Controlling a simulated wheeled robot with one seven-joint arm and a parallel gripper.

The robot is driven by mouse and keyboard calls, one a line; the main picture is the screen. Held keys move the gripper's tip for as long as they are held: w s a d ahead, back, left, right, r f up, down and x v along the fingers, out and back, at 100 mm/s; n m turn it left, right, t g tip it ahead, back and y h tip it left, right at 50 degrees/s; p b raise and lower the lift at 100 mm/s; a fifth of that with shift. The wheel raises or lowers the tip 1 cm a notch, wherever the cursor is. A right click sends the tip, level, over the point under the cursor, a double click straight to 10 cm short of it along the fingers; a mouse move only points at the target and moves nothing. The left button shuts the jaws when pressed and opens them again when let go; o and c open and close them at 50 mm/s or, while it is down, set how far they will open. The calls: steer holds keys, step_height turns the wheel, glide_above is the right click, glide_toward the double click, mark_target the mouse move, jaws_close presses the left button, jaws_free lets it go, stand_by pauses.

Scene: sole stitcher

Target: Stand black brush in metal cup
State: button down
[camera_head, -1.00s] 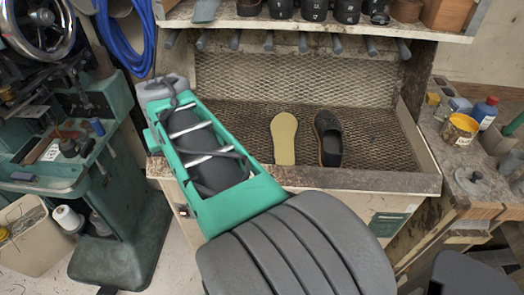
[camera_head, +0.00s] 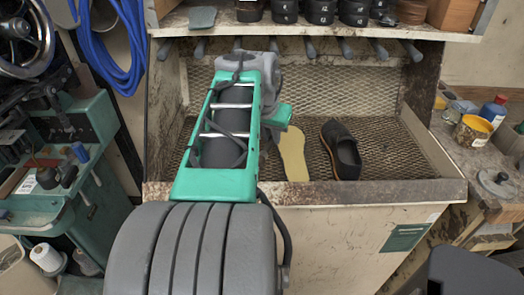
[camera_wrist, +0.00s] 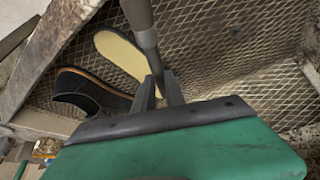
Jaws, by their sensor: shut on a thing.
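My gripper (camera_wrist: 159,92) shows in the wrist view with its two dark fingers closed around a dark rod (camera_wrist: 141,22). The rod looks like the handle of the black brush. It runs up out of the top of that view, so its far end is hidden. In the head view my arm hides the gripper and the rod, above the mesh tray (camera_head: 400,185). I cannot clearly make out the metal cup; several small containers stand on the right bench.
A yellow sole (camera_head: 293,157) and a dark shoe (camera_head: 341,150) lie on the mesh; the sole (camera_wrist: 121,52) and shoe (camera_wrist: 88,92) also show in the wrist view. A yellow-rimmed jar (camera_head: 472,133) and blue bottle (camera_head: 494,112) stand right. Grey pegs (camera_head: 345,47) jut under the shelf.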

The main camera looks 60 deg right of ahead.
steer(key=w+f, duration=0.1)
steer(key=f, duration=0.1)
steer(key=w+d+f, duration=0.1)
steer(key=w+f, duration=0.3)
steer(key=shift+w+d, duration=0.1)
steer(key=shift+d, duration=0.3)
steer(key=shift+w+f, duration=0.1)
steer(key=shift+f, duration=1.7)
steer(key=c, duration=1.4)
jaws_free()
steer(key=shift+r, duration=0.6)
steer(key=v, duration=1.1)
steer(key=shift+a, duration=0.15)
